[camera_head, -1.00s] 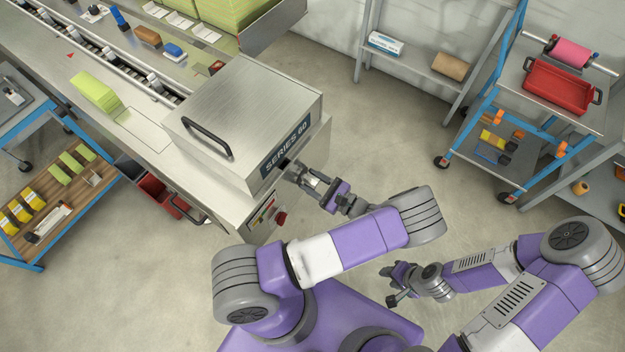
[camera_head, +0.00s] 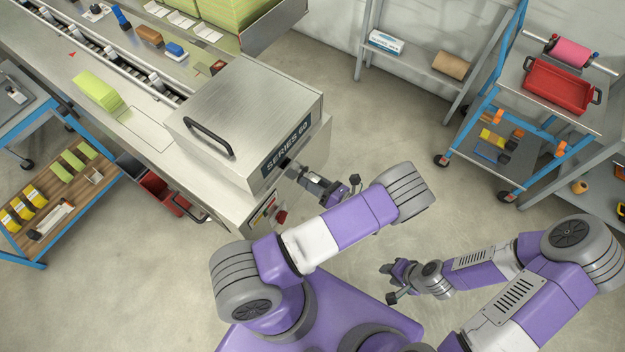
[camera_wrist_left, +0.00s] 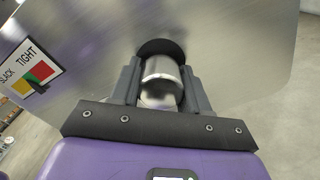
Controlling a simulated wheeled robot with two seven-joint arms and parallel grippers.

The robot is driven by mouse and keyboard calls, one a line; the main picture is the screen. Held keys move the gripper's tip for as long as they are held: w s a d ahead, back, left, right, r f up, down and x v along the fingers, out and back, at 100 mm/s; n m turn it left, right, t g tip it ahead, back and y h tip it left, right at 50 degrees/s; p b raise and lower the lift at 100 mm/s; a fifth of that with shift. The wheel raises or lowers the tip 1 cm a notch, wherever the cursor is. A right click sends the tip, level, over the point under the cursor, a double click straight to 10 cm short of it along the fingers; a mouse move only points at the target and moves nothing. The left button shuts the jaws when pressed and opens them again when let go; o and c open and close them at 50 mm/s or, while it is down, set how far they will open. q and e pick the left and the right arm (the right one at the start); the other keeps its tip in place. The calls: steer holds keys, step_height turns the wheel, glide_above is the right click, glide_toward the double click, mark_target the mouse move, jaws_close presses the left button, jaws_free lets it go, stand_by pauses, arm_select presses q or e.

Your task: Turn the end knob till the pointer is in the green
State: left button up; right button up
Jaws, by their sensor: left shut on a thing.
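The end knob (camera_wrist_left: 162,82) is a shiny metal cylinder at a dark round opening in the machine's end plate. My left gripper (camera_wrist_left: 160,92) has a finger on each side of it and is shut on it. In the head view my left gripper (camera_head: 298,172) is at the machine's end face, below the SERIES 60 sign, and the knob is mostly hidden. The gauge label (camera_wrist_left: 30,73), marked SLACK and TIGHT with yellow, green and red areas, shows at the left wrist view's left edge. I cannot tell where its pointer stands. My right gripper (camera_head: 388,276) hangs away over the floor; its jaws are unclear.
The steel wrapping machine (camera_head: 240,120) has a black-handled cover. A red button (camera_head: 281,217) sits on its end, close to my left arm. A blue cart (camera_head: 575,115) with a red tray stands at right, and another cart (camera_head: 60,205) at left.

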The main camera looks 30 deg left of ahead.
arm_select(q)
steer(key=shift+s+f+m, duration=0.15)
steer(key=shift+f+m, duration=0.1)
steer(key=shift+m, duration=0.55)
steer(key=o, duration=0.8)
steer(key=shift+o, duration=1.1)
steer(key=shift+r, duration=0.15)
steer(key=d, duration=0.7)
steer(key=shift+s+d, duration=0.3)
